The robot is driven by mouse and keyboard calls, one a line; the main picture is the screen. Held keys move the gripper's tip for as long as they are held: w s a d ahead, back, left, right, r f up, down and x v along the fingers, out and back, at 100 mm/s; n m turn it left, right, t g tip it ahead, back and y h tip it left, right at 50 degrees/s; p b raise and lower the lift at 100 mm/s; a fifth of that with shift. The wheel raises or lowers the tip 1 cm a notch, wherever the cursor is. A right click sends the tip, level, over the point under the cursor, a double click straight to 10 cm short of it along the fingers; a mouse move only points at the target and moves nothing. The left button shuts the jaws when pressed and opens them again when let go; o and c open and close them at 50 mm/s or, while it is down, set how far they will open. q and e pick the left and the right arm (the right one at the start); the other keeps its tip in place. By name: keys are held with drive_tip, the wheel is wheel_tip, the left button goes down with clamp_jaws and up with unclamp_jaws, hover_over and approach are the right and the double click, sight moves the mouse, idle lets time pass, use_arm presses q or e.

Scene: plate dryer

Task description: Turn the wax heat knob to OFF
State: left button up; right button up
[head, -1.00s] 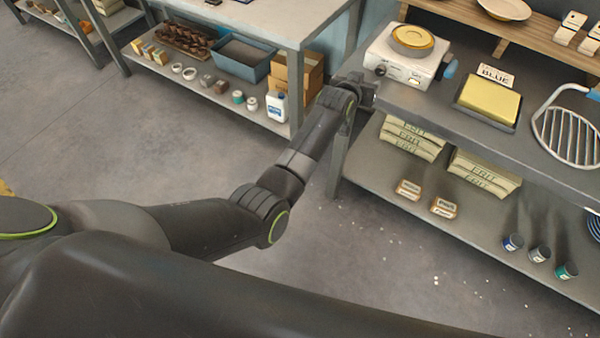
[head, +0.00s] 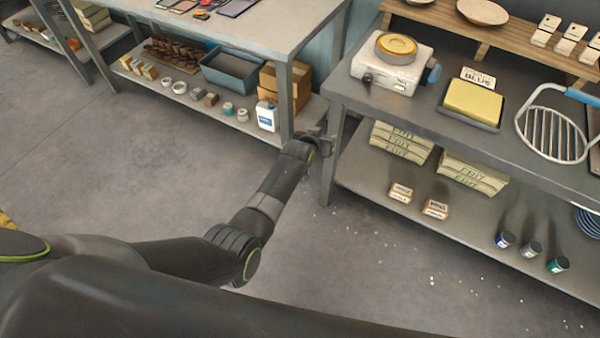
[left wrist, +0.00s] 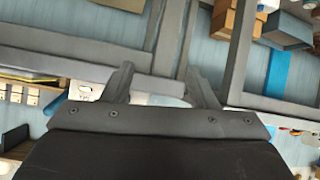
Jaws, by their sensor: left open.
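The wax heater is a white box (head: 378,73) with a round yellow-topped pan (head: 396,46), standing at the left end of the grey workbench in the head view. Small dark controls (head: 367,78) show on its front face; they are too small to read a setting. My left gripper (head: 326,142) is below and left of the heater, by the bench's left front leg, apart from the heater and its controls. In the left wrist view its two fingers (left wrist: 163,88) are spread, with nothing between them. My right gripper is not in view.
The bench front edge (head: 450,134) lies above and right of my gripper. A yellow block in a dark tray (head: 472,103), a BLUE card (head: 478,78) and a wire rack (head: 552,122) stand right of the heater. Another table (head: 284,36) is at left. Open floor lies in front.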

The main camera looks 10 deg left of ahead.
use_arm(q)
drive_tip(key=s+a+f+g, duration=0.1)
drive_tip(key=s+a+f, duration=0.1)
drive_tip(key=f, duration=0.3)
drive_tip(key=s+a+f+y, duration=0.1)
drive_tip(key=s+a+f, duration=0.2)
drive_tip(key=s+f, duration=0.2)
drive_tip(key=shift+s+g, duration=0.15)
drive_tip(key=shift+g, duration=0.25)
